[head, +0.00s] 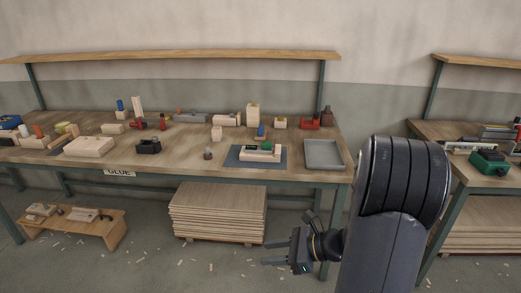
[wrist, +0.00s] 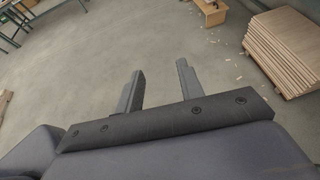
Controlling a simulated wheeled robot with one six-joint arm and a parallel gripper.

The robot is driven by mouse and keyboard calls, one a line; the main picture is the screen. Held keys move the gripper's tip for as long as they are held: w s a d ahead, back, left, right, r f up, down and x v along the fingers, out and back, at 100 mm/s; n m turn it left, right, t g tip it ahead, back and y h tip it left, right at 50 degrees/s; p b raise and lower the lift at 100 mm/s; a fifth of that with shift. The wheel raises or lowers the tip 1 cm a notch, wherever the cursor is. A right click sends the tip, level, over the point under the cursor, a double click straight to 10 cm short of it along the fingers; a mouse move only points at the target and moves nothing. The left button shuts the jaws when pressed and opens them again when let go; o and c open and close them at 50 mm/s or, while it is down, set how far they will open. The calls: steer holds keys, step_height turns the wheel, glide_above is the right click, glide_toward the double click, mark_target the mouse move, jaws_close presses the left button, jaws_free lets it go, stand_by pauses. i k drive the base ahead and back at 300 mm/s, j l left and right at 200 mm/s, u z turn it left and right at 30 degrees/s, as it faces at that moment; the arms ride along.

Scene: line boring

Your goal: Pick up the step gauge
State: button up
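I cannot tell which of the small items is the step gauge; none is clear enough at this size. Many small wooden, red and dark items stand on the long workbench (head: 190,165) in the head view. A pale block with green and dark parts (head: 262,151) lies on a blue-grey mat (head: 235,159) right of the bench's middle. My gripper (head: 268,254) is below the bench top, in front of the bench and right of the stacked boards. In the wrist view my gripper (wrist: 160,70) has its two fingers apart, with only floor between them.
A grey tray (head: 323,154) sits at the bench's right end. Stacked boards (head: 218,212) lie beneath the bench, and a low wooden stand (head: 110,232) is at lower left. A second bench (head: 430,133) stands at right. Open floor lies in front, with scattered chips.

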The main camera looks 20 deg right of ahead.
mark_target(266, 148)
steer(key=i+l+u, duration=0.1)
steer(key=i+l, duration=0.55)
steer(key=i+l+u, duration=0.1)
steer(key=i+l, duration=0.5)
steer(key=i+l+u, duration=0.1)
steer(key=i+l, duration=0.45)
steer(key=l, duration=0.2)
